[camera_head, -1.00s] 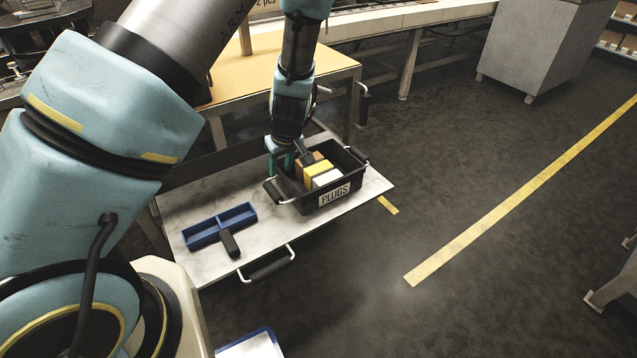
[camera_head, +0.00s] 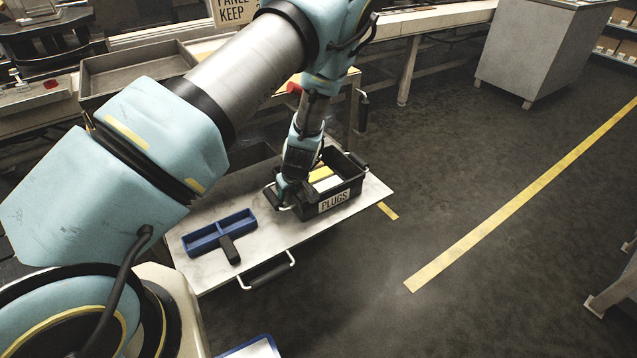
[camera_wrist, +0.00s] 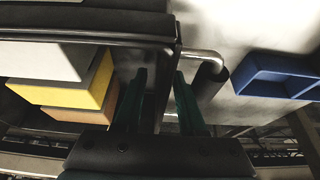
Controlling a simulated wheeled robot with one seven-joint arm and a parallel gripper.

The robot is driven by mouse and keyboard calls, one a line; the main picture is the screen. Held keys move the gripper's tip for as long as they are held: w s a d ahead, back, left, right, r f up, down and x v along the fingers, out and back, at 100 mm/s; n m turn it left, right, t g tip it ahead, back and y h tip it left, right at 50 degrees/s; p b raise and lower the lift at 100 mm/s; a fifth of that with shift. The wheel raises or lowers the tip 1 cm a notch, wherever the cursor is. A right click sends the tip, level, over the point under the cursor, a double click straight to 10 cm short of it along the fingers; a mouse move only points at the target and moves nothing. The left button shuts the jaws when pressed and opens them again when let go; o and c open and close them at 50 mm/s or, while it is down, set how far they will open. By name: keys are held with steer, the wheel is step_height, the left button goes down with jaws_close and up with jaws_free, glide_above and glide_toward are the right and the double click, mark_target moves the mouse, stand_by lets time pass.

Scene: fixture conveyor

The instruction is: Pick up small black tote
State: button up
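The small black tote (camera_head: 351,186) stands upright on the white-topped cart, with a "PLUGS" label on its front and handles at its two ends. White, yellow and brown boxes lie in it, clearer in the wrist view. My gripper (camera_head: 281,199) points down at the tote's left end. In the wrist view my gripper (camera_wrist: 160,76) has its two green fingers apart, one on each side of the tote's (camera_wrist: 148,22) end wall. The handle is just right of the right finger. I cannot tell whether either finger touches the wall.
A blue two-compartment tray (camera_head: 202,244) with a black handle lies left of the tote on the cart top (camera_head: 262,240). A workbench and conveyor stand behind, with a grey bin (camera_head: 120,87) on the bench.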

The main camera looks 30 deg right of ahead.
steer(key=shift+w+f, duration=0.2)
steer(key=shift+f, duration=0.3)
jaws_close()
stand_by(1.0)
steer(key=shift+w+r, duration=0.1)
steer(key=shift+r, duration=0.05)
